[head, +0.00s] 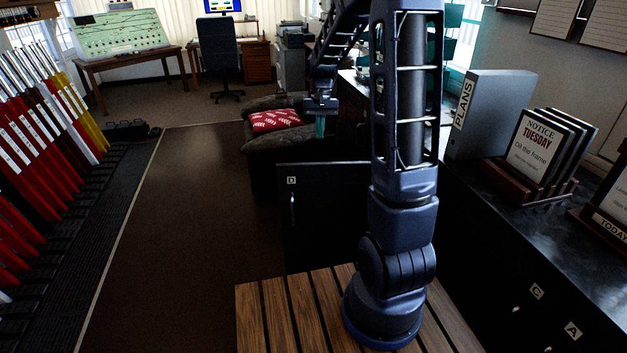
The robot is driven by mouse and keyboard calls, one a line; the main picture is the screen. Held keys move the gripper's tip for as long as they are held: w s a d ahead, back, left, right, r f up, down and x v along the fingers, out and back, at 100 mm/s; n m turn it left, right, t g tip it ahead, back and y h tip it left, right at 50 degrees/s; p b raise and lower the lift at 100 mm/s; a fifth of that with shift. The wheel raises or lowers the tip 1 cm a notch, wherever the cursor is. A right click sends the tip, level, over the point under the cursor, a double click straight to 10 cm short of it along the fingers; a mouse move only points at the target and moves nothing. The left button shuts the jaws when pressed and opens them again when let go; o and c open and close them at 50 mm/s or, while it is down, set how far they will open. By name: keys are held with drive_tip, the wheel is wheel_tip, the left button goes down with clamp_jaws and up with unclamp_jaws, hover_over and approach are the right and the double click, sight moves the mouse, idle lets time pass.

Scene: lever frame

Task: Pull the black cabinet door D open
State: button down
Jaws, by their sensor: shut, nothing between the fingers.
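The black cabinet door D (325,222) stands swung out from the cabinet front, its face toward the head camera. Its white D label is at the upper left, and a pale upright handle (292,211) is near its left edge. Its right side is hidden behind my arm. My gripper (320,127), with teal fingers, points down and appears above the door's top edge in the picture, apart from the handle. It is shut and empty. I cannot tell its exact depth relative to the door.
The black cabinet (470,250) runs along the right, with labels C and A, a PLANS binder (490,112) and notice cards (545,150) on top. A dark armchair (262,145) with a red cushion stands beyond the door. Levers (50,140) line the left. Brown floor (195,220) between is clear.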

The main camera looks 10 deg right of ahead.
drive_tip(key=w+a+f+g, duration=0.1)
drive_tip(key=w+f+g, duration=0.1)
drive_tip(key=w+f, duration=0.55)
drive_tip(key=shift+m, duration=0.3)
drive_tip(key=shift+s+a+f, duration=0.25)
drive_tip(key=shift+s+f, duration=1.25)
drive_tip(key=shift+f, duration=0.35)
drive_tip(key=shift+s+a+f, duration=0.3)
drive_tip(key=shift+s+f, duration=1.15)
drive_tip(key=shift+f, duration=0.4)
drive_tip(key=shift+s+a+f, duration=0.25)
drive_tip(key=shift+s+f, duration=1.25)
drive_tip(key=shift+f, duration=0.35)
drive_tip(key=s, duration=0.2)
drive_tip(key=s+a+n, duration=0.1)
drive_tip(key=s, duration=0.2)
drive_tip(key=s+n, duration=0.1)
drive_tip(key=s, duration=0.2)
drive_tip(key=shift+s+a+h, duration=0.1)
drive_tip(key=shift+a+h, duration=0.2)
drive_tip(key=shift+h, duration=0.1)
